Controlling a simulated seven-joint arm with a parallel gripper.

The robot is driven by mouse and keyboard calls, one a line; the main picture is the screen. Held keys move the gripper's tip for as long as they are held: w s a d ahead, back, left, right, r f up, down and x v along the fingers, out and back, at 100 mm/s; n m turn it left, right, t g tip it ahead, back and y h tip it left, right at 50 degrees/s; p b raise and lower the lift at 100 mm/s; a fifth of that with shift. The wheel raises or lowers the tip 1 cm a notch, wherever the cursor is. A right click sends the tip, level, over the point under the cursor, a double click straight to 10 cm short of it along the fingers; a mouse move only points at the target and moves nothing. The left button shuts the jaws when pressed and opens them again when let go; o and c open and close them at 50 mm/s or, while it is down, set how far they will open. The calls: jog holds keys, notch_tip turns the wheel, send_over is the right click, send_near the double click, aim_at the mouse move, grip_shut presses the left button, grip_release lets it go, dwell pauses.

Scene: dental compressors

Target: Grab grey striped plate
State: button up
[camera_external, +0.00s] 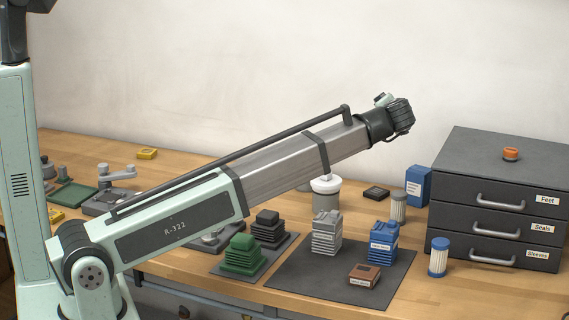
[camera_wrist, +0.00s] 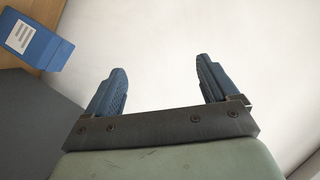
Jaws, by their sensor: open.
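No flat plate with clear grey stripes stands out. The closest match is a grey ribbed, canister-like piece (camera_external: 326,234) standing upright on a dark mat (camera_external: 350,292) in the external view. My gripper (camera_external: 402,116) is raised high above the table's back part, up and to the right of that piece and well apart from it. In the wrist view my gripper (camera_wrist: 161,82) has its two blue fingers spread, with only pale wall between them. The grey piece is not in the wrist view.
A blue ribbed canister (camera_external: 383,242) and a brown block (camera_external: 364,275) share the mat. Green (camera_external: 242,255) and black (camera_external: 268,229) stacks stand left. A dark drawer cabinet (camera_external: 495,200) and blue box (camera_external: 418,186) stand right; the box also shows in the wrist view (camera_wrist: 38,42).

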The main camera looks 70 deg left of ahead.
jog(key=s+a+f+n+g+h, duration=0.1)
jog(key=s+a+f+n+g, duration=0.1)
jog(key=s+a+n, duration=0.3)
jog(key=s+a+f+n+g, duration=0.1)
jog(key=s+a+f+g, duration=0.1)
jog(key=s+a, duration=0.3)
jog(key=s+a+f+n+g+h, duration=0.2)
jog(key=s+a+f+n+h, duration=0.2)
jog(key=s+a+n, duration=0.75)
jog(key=s+a+f+n+g+h, duration=0.3)
jog(key=s+a+n+h, duration=0.25)
jog(key=s, duration=1.05)
jog(key=shift+y, duration=0.45)
jog(key=shift+x, duration=6.9)
jog(key=shift+w+a, duration=0.1)
jog(key=c, duration=1.2)
